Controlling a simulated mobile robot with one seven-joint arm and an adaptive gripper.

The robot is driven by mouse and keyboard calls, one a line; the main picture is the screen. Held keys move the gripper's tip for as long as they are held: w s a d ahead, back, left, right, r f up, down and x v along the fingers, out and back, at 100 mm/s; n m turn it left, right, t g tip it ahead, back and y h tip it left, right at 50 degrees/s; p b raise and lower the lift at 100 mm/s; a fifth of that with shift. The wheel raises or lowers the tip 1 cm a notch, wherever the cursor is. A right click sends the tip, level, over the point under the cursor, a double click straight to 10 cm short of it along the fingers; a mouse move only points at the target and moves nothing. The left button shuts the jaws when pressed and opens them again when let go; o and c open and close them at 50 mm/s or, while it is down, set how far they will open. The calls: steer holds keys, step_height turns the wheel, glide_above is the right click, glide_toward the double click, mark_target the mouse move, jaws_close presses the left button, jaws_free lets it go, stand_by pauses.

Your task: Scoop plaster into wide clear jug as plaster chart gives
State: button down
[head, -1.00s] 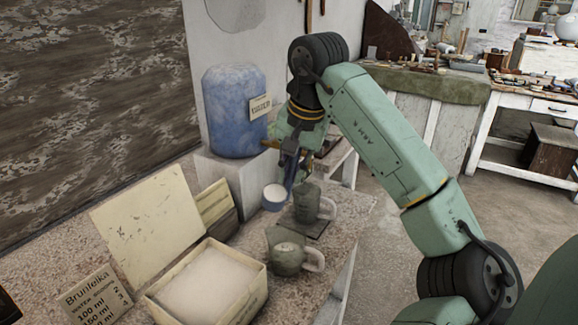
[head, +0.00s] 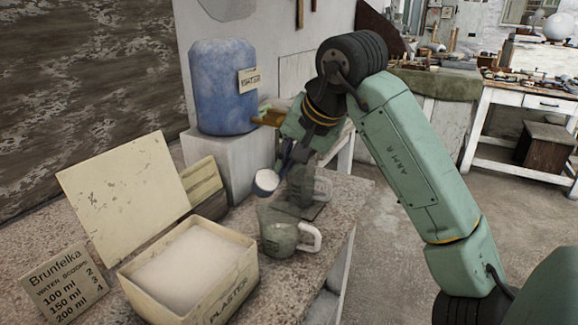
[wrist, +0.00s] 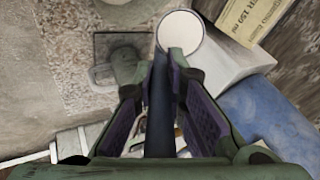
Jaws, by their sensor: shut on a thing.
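My gripper (head: 292,158) is shut on the dark blue handle of a scoop (head: 266,183), held up in the air. In the wrist view the handle (wrist: 160,110) runs between the fingers to a round bowl showing white, seemingly full of plaster. The scoop is just left of a greyish jug (head: 324,189) on a dark pad, partly hidden by my gripper; this jug also shows in the wrist view (wrist: 126,66). A second jug (head: 277,232) with a pale handle stands nearer. I cannot tell which is the wide one. The plaster box (head: 232,293) is open, holding white powder.
The plaster chart (head: 62,285) at lower left reads 100 ml 2, 150 ml 3; the 200 ml figure looks like 4. A blue water container (head: 222,100) stands on a pale block behind. A yellow card (wrist: 248,18) reads 150 ml. The table's right edge is close to the jugs.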

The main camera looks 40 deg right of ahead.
steer(key=s+f+t+b, duration=0.1)
steer(key=b, duration=0.2)
steer(key=f+t+b, duration=0.1)
steer(key=t+b, duration=0.1)
steer(key=b, duration=0.2)
steer(key=shift+s+a+f+t, duration=0.1)
steer(key=shift+s+f+t, duration=0.1)
steer(key=shift+s+t, duration=0.15)
steer(key=shift+s+f+b, duration=0.15)
steer(key=shift+f+b, duration=0.05)
steer(key=shift+b, duration=0.5)
steer(key=shift+s+f+t+b, duration=0.15)
steer(key=shift+s+t+b, duration=0.15)
steer(key=shift+t+b, duration=0.65)
steer(key=shift+b, duration=0.55)
steer(key=shift+s+f+h+b, duration=0.15)
steer(key=shift+h+b, duration=0.15)
steer(key=shift+b, duration=0.35)
steer(key=shift+s+f+t+b, duration=0.1)
steer(key=shift+s+t+b, duration=0.15)
steer(key=shift+t+b, duration=0.8)
steer(key=shift+g+b, duration=0.25)
steer(key=shift+b, duration=0.2)
